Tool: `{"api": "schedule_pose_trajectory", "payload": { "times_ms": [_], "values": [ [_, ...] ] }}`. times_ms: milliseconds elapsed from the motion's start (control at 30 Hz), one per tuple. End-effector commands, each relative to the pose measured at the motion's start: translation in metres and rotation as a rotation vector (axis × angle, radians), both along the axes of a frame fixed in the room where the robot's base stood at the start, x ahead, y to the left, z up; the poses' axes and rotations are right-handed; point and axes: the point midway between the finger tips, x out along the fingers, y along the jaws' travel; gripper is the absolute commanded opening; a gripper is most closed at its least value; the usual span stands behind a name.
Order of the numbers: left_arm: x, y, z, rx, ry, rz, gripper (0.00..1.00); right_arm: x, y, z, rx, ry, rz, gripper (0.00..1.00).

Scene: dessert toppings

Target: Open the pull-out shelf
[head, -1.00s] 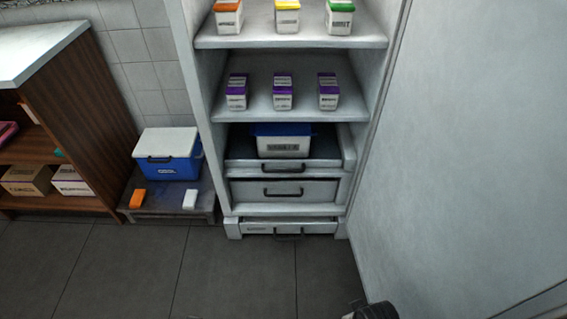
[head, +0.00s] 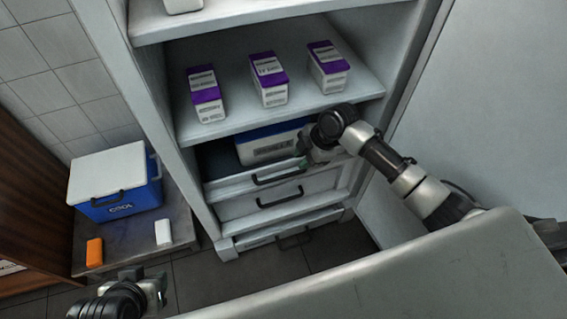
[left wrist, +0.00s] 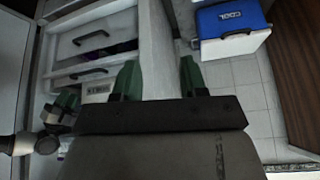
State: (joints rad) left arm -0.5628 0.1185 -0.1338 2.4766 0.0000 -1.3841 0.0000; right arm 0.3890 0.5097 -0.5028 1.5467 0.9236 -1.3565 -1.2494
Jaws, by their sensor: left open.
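The pull-out shelf (head: 230,188) is low in the white cabinet, with a dark handle (head: 278,175) on its front. It bears a white container with a blue lid (head: 262,149), partly hidden by my right arm. My right gripper (head: 306,157) is at the shelf's right part, close to the container and above and right of the handle; contact is unclear. The left wrist view shows the shelf handle (left wrist: 88,74) and the right gripper's green fingers (left wrist: 62,106) near it. My left gripper (head: 160,290) is low at the left, open and empty, its fingers apart (left wrist: 158,78).
Two drawers (head: 240,207) (head: 258,238) lie below the shelf. Several purple-topped boxes (head: 268,80) stand on the fixed shelf above. A blue cooler (head: 120,195) sits on a low stand at left, with orange (head: 95,252) and white (head: 164,233) blocks. Floor before the drawers is clear.

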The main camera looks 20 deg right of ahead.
Motion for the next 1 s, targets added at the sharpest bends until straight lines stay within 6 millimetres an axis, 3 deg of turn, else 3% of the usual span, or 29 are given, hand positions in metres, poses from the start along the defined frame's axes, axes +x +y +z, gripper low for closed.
{"api": "schedule_pose_trajectory", "payload": {
  "times_ms": [167,500,700,1000],
  "values": [
    [0.021,-0.007,0.004,-0.029,-0.134,-0.011,0.43,0.002,0.008,-0.018,0.002,0.0,-0.001,0.25],
    [0.064,-0.024,0.032,-0.104,-0.475,-0.035,0.43,0.008,0.024,-0.055,0.002,0.0,-0.003,0.25],
    [0.074,-0.029,0.045,-0.129,-0.581,-0.043,0.43,0.01,0.028,-0.064,0.001,-0.001,-0.003,0.25],
    [0.076,-0.03,0.048,-0.134,-0.605,-0.044,0.43,0.011,0.029,-0.065,0.001,-0.001,-0.003,0.25]
  ]
}}
